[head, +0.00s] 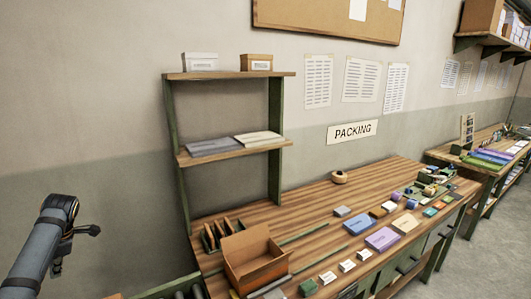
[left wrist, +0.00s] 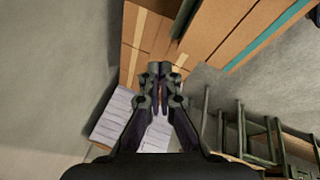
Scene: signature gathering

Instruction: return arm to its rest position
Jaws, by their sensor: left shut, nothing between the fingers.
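My left arm comes in from the left edge of the head view, and its dark gripper (head: 75,248) is beside the wall, left of the packing table and apart from everything. In the left wrist view my left gripper (left wrist: 160,110) is shut, with its fingers together and nothing between them. Below it in that view are brown cardboard boxes (left wrist: 150,35) and a stack of white papers (left wrist: 113,118). My right gripper is in neither view.
The wooden packing table (head: 310,207) carries an open cardboard box (head: 255,262), a purple box (head: 382,239) and several small items. A green-framed shelf (head: 230,75) stands at its back left. A second table (head: 490,155) is at the right. The air around my left gripper is clear.

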